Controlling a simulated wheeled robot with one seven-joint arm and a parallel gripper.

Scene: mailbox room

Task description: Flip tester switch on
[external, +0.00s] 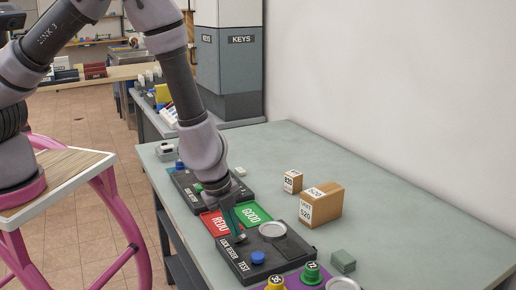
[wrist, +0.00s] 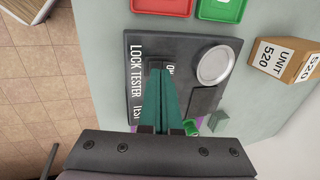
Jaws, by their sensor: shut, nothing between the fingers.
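The lock tester (external: 290,262) is a dark panel on the bench, with white "LOCK TESTER" lettering, a silver disc (external: 272,229) and a blue button (external: 258,257). It also fills the middle of the wrist view (wrist: 195,40). My gripper (external: 238,238) is shut and empty, its teal fingertips low over the panel's left part. In the wrist view my gripper (wrist: 160,72) points at a small dark switch (wrist: 158,64) beside an "ON" label. The fingers partly hide the switch, so its position and any contact are unclear.
A red REDO tray (external: 211,222) and a green GOOD tray (external: 253,214) lie just behind the tester. Cardboard boxes (external: 322,206) stand to the right. A grey-green block (external: 343,261) and green lock (external: 311,273) are near the front. The bench's right side is clear.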

